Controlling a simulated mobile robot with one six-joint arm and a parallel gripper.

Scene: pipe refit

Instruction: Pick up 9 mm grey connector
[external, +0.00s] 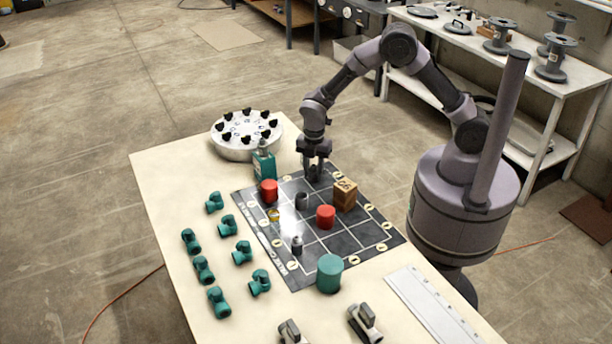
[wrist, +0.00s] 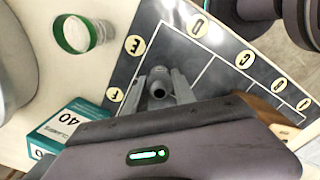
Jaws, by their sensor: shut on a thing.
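My gripper (external: 314,176) points down over the far edge of the black grid mat (external: 351,242). In the wrist view its two fingers (wrist: 160,90) are closed around a small grey hollow connector (wrist: 157,89), seen end-on, near the mat's lettered edge. In the external view the fingers mostly hide this piece. A grey cylinder (external: 301,201) and a small grey fitting (external: 297,246) stand elsewhere on the mat. No size marking is legible on the grey pieces.
A teal box (external: 264,166) and a round rack (external: 246,145) are left of my gripper. Several teal fittings (external: 242,253) line the table's left side.

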